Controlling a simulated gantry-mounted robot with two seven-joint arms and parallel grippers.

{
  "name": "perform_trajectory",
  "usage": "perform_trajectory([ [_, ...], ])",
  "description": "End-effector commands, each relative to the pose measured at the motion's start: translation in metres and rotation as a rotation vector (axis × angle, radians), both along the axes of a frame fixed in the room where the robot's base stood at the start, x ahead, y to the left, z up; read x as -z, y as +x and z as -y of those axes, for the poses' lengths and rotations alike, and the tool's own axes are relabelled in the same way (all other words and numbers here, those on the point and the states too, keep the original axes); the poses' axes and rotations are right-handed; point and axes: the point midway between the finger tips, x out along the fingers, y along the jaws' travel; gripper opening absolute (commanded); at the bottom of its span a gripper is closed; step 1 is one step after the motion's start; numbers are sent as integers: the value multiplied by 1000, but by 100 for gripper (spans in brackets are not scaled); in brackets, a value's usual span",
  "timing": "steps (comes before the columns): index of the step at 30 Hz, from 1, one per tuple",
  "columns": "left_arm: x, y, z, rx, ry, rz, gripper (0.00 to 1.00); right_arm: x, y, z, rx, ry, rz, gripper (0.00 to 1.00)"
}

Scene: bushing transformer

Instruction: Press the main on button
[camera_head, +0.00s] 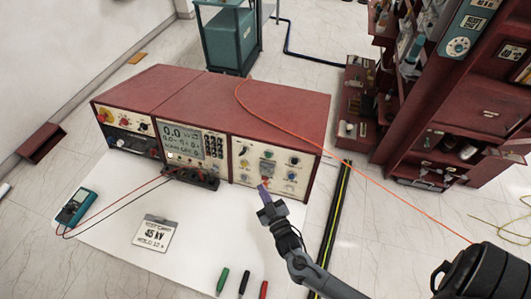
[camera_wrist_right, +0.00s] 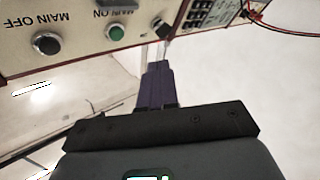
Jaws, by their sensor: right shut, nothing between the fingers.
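The control panel (camera_head: 276,150) is the cream right-hand front of the red console. In the right wrist view it appears upside down. There the green button (camera_wrist_right: 115,32) sits beside the MAIN ON label, and a dark button (camera_wrist_right: 46,42) sits beside MAIN OFF. My right gripper (camera_head: 264,191) is shut and empty, its purple fingers pointing at the lower part of the panel. In the wrist view the fingertips (camera_wrist_right: 158,65) appear to the right of the green button, close to another button (camera_wrist_right: 161,28). Contact with the panel cannot be told. My left gripper is not in view.
A multimeter (camera_head: 76,207) with leads, a 45 kV card (camera_head: 155,233) and several markers (camera_head: 245,282) lie in front. An orange cable (camera_head: 380,180) runs across the right. Red shelving (camera_head: 455,130) stands at right.

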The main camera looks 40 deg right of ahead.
Motion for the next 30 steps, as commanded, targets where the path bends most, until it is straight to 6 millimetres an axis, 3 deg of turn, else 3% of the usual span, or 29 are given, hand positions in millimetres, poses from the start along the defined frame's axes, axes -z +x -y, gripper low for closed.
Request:
perform_trajectory([
  [1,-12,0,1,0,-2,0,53,-18,6,-1,0,3,14,0],
  [8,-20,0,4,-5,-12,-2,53,-38,17,-3,0,8,39,0],
  [23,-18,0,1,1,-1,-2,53,-39,19,-1,-1,8,42,0],
  [30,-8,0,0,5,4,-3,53,-34,27,13,-2,7,43,0],
])
